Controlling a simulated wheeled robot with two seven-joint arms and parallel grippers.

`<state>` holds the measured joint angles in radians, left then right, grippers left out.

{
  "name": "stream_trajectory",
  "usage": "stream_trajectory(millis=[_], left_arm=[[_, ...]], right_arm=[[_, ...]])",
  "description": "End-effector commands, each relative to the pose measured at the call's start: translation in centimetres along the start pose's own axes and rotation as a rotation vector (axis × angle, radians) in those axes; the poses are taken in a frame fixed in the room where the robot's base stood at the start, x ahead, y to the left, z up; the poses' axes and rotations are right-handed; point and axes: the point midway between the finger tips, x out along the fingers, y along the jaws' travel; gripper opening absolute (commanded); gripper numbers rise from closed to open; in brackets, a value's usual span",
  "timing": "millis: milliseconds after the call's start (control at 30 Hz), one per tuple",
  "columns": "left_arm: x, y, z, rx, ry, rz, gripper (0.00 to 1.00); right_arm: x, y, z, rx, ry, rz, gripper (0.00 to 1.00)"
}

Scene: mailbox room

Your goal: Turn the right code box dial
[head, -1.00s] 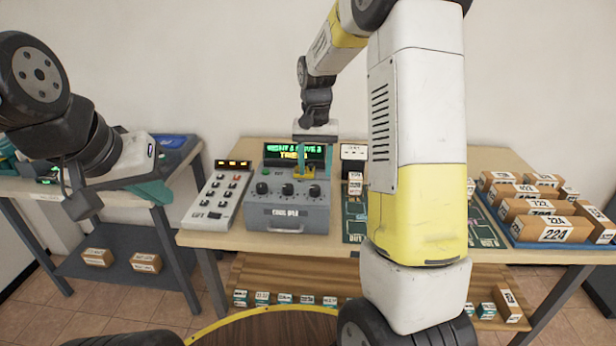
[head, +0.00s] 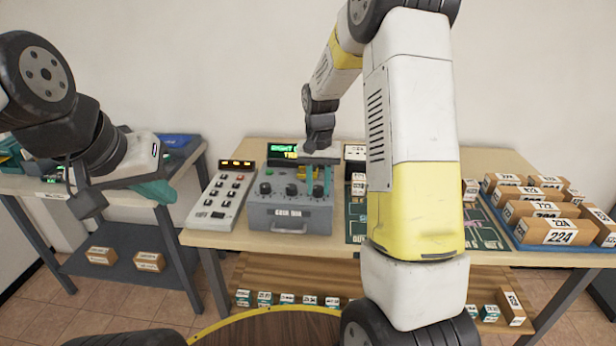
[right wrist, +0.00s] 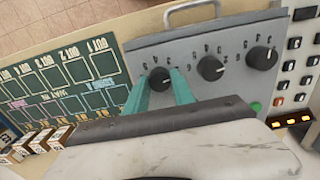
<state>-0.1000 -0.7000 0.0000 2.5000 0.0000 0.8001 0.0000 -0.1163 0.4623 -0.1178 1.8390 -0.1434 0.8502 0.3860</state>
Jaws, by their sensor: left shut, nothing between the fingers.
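The grey code box (head: 290,218) stands on the table with three black dials on its sloped top. Its right dial (right wrist: 160,79) is at the left of the upside-down right wrist view. My right gripper (right wrist: 160,86) has its teal fingers apart, one on each side of this dial; I cannot tell whether they touch it. In the head view my right gripper (head: 318,181) is over the right end of the box and partly hides that dial. The middle dial (right wrist: 210,68) and left dial (right wrist: 262,58) are free. My left gripper (head: 158,190) is shut and empty, away at the left.
A green-lettered screen (head: 281,153) behind the box is partly hidden by my right gripper. A green mat (head: 486,236) and a blue tray (head: 520,243) of parcels lie to the right.

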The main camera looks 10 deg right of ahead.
Motion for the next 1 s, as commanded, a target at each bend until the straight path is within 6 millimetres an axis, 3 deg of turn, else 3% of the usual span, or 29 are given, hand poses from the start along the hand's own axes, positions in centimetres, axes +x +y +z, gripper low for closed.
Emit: stream_trajectory(millis=[367, 1000], left_arm=[[0.0, 0.0, 0.0, 0.0, 0.0, 0.0, 0.0], [0.0, 0.0, 0.0, 0.0, 0.0, 0.0, 0.0]], right_arm=[[-0.06, -0.02, -0.01, -0.057, 0.001, 0.0, 0.0], [-0.1, 0.0, -0.03, -0.519, 0.001, -0.001, 0.0]])
